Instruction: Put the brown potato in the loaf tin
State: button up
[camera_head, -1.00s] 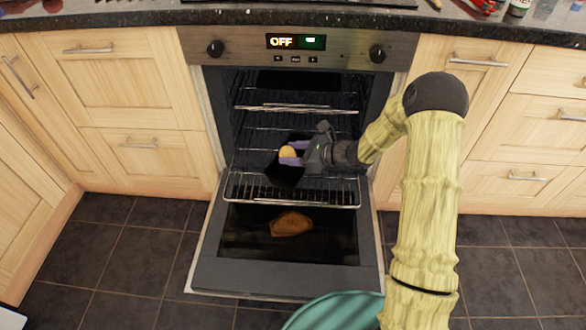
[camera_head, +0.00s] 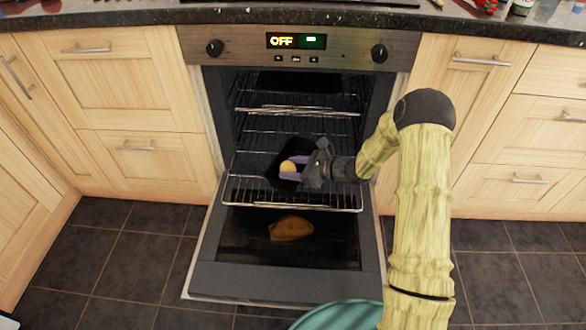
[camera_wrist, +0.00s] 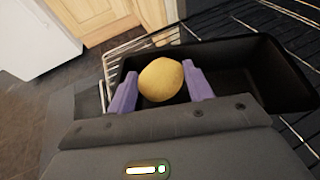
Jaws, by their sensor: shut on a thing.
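The brown potato (camera_wrist: 161,79) is a yellowish-brown lump held between the two purple fingers of my gripper (camera_wrist: 162,88). In the head view the potato (camera_head: 288,166) and my gripper (camera_head: 294,169) are inside the oven, over the rack. The black loaf tin (camera_wrist: 232,52) is on the rack, and the potato is over its left end in the wrist view. The loaf tin (camera_head: 286,147) also shows behind the fingers in the head view, partly hidden. I cannot tell whether the potato touches the tin's floor.
Other racks lie above in the oven. Wooden cabinets (camera_head: 150,90) flank both sides. A teal round thing (camera_head: 340,317) is at the bottom edge.

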jog(key=shift+f+b, duration=0.3)
jog(key=shift+f, duration=0.35)
jog(key=o, duration=0.7)
jog(key=shift+d, duration=0.1)
jog(key=shift+o, duration=0.2)
jog(key=shift+s, duration=0.15)
jog(key=shift+f, duration=0.1)
